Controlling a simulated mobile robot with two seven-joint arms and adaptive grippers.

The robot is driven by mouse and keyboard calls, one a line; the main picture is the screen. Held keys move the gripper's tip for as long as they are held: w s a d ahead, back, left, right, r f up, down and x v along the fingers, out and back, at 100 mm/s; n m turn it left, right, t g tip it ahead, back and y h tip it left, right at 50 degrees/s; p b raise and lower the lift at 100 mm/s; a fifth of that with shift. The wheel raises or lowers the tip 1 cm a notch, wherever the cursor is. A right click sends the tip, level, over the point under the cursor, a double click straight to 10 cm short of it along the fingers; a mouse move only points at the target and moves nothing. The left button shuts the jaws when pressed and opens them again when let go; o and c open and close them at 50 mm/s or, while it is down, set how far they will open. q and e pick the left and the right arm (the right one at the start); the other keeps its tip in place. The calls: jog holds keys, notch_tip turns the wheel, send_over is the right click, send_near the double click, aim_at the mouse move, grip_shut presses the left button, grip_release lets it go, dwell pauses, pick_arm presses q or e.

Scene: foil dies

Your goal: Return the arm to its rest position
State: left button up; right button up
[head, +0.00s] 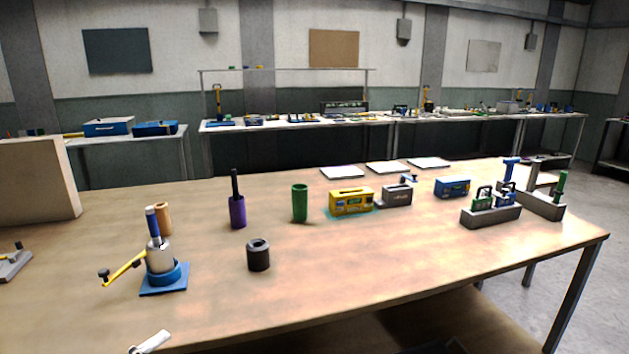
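Neither of my grippers can be made out in the head view. A small white piece with a dark end (151,342) shows at the bottom edge, left of the middle; I cannot tell what it is. On the wooden table (350,265) a press with a yellow lever (125,269) and a blue-topped silver body (160,256) stands on a blue base (164,280). A black hollow cylinder (258,256) stands to its right. A purple holder (238,212) with a dark handle, an orange cylinder (163,218) and a green cup (300,203) stand behind.
A yellow box (351,202), a grey box (396,196) and a blue box (453,186) stand farther right. A grey rack (490,216) holds green and blue tools near the right end. Pale flat pads (388,168) lie at the back. The table's front middle is clear.

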pick_arm(q)
jog(key=s+d+f+n+g+y, duration=0.1)
jog(key=s+d+f+n+y, duration=0.1)
jog(key=s+f+n, duration=0.3)
jog(key=s+d+f+n+g+y+p, duration=0.1)
jog(key=s+f+n, duration=0.5)
jog(key=f, duration=0.6)
jog(key=s+d+f+n+g+y, duration=0.3)
jog(key=s+d+f+n+y, duration=0.2)
jog(key=f, duration=0.4)
jog(key=shift+s+f+n+y, duration=0.25)
jog(key=shift+n+y, duration=0.05)
jog(key=shift+n, duration=0.1)
